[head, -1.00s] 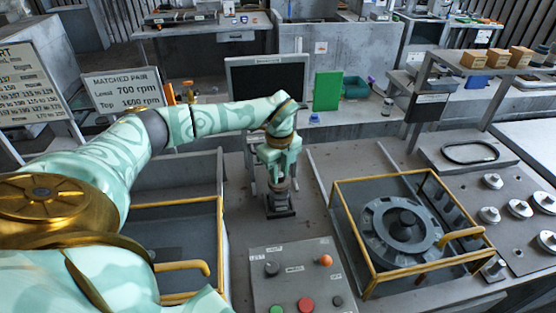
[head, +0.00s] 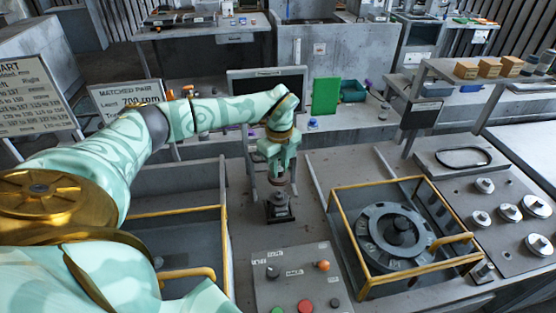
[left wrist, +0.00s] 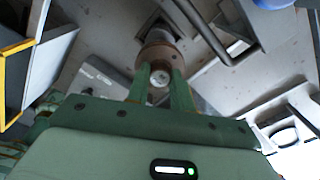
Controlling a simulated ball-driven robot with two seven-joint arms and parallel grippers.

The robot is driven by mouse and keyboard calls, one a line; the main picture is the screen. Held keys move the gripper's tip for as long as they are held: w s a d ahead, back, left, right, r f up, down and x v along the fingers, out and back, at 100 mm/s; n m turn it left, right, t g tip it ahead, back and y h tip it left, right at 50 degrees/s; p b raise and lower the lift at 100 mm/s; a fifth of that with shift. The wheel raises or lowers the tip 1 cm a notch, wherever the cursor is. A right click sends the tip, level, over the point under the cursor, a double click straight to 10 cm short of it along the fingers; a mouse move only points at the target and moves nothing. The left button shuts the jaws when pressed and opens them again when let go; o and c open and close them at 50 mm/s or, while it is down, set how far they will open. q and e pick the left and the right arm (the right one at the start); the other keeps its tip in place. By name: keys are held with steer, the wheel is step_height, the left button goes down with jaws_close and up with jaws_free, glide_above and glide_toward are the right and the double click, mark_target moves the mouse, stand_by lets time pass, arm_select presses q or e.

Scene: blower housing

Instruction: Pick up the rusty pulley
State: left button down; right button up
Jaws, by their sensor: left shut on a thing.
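The rusty pulley (left wrist: 152,52) is a small brown round piece with a pale hub, seen between the fingers in the left wrist view. My left gripper (left wrist: 160,82) is shut on it. In the head view my left gripper (head: 279,172) points down over a small post with a dark square base (head: 279,210). The fingers hide much of the pulley there. I cannot tell whether the pulley touches the post or is just above it. My right gripper is not in view.
A control panel (head: 294,287) with knobs and buttons lies in front. A yellow-edged housing (head: 340,213) with a grey rotor (head: 398,236) stands on the right, and another yellow-edged box (head: 178,211) on the left. A monitor (head: 262,76) stands behind.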

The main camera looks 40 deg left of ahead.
arm_select(q)
steer(key=shift+s+d+r+p, duration=0.15)
steer(key=shift+s+d+p, duration=0.1)
steer(key=shift+p, duration=0.2)
steer(key=s+d+r+p, duration=0.1)
steer(key=s+d+p, duration=0.4)
steer(key=s+p, duration=0.1)
steer(key=shift+s+d+r, duration=0.15)
steer(key=shift+s+r, duration=0.1)
steer(key=shift+r, duration=0.1)
